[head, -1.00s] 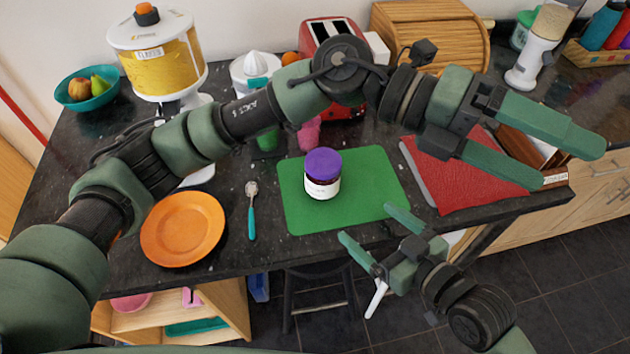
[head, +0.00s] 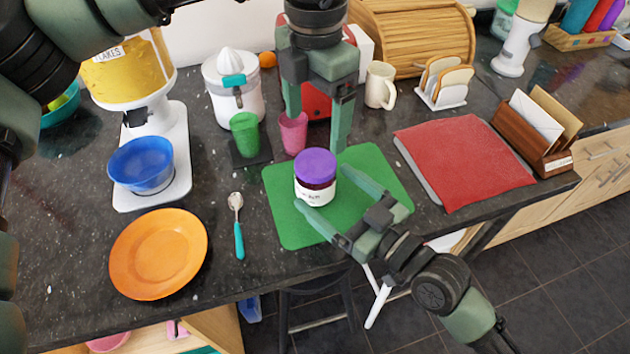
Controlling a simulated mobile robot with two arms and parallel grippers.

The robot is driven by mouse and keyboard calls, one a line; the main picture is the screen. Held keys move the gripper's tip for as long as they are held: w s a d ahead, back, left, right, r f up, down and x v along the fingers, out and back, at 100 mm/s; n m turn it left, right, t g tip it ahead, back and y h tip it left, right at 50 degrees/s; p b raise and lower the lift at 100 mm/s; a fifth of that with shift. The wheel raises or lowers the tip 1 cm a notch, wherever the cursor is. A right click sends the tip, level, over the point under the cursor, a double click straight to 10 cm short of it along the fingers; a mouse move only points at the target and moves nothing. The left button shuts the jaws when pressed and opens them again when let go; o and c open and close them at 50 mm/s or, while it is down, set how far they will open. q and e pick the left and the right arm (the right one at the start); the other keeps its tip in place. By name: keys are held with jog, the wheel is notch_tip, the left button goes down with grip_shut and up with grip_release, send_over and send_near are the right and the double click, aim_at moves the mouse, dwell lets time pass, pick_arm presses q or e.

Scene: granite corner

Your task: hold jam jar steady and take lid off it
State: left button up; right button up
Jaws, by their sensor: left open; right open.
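The jam jar (head: 316,194) stands upright on a green mat (head: 285,229), with its purple lid (head: 316,165) on top. My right gripper (head: 321,186) comes from the front right, low over the mat. Its open fingers reach to the jar, one at its front left and one at its right; I cannot tell whether they touch it. My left gripper (head: 315,132) points down from above, open and empty, behind and above the lid. Its fingertips are apart from the lid.
An orange plate (head: 158,254) and a spoon (head: 238,228) lie left of the mat. Behind stand a green cup (head: 245,134), a pink cup (head: 293,133) and a juicer (head: 233,90). A red folded cloth or book (head: 466,160) lies right. The counter's front edge is close.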

jog(key=shift+x, duration=1.25)
